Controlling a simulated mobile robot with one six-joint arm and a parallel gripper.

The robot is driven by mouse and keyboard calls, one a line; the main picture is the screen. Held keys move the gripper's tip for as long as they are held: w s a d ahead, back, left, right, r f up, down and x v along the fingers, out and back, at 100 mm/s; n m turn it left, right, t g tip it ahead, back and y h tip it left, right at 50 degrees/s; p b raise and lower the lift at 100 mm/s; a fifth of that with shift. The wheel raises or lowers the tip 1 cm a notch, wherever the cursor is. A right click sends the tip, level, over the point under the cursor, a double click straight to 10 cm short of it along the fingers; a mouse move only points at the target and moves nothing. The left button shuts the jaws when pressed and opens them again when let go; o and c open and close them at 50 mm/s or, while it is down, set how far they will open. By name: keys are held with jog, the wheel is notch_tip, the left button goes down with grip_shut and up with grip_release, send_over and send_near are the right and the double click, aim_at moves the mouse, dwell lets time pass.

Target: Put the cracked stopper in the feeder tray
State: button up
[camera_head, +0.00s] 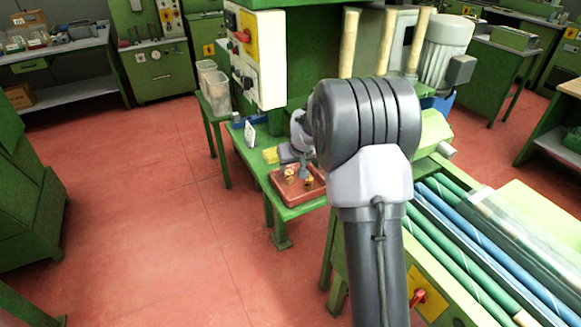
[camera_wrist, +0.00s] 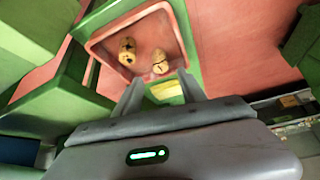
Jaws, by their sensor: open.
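A shallow red tray (camera_head: 291,196) lies on a green bench in the head view; it fills the upper middle of the wrist view (camera_wrist: 150,30). I cannot tell whether it is the feeder tray. Two cork stoppers lie in it. The left stopper (camera_wrist: 127,50) has several dark spots; the right stopper (camera_wrist: 160,62) has a dark line like a crack across it. In the head view they are a left stopper (camera_head: 289,175) and a right stopper (camera_head: 308,184), too small for detail. My gripper (camera_wrist: 160,78) is open and empty, its fingers pointing toward the tray, nearest the right stopper.
A green machine with a control panel (camera_head: 246,45) rises behind. Clear bins (camera_head: 215,88) stand at the back left. Red floor is open to the left.

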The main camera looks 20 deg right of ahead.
jog(key=s+a+r+m+y, duration=0.1)
jog(key=s+a+r, duration=1.3)
jog(key=s+r, duration=0.35)
jog(key=s+a+y, duration=0.1)
jog(key=s+a, duration=0.3)
jog(key=s, duration=0.5)
jog(key=s+a+f+m+y, duration=0.1)
jog(key=s+a, duration=0.2)
jog(key=s, duration=0.7)
jog(key=shift+s+a, duration=0.25)
jog(key=shift+a, duration=0.1)
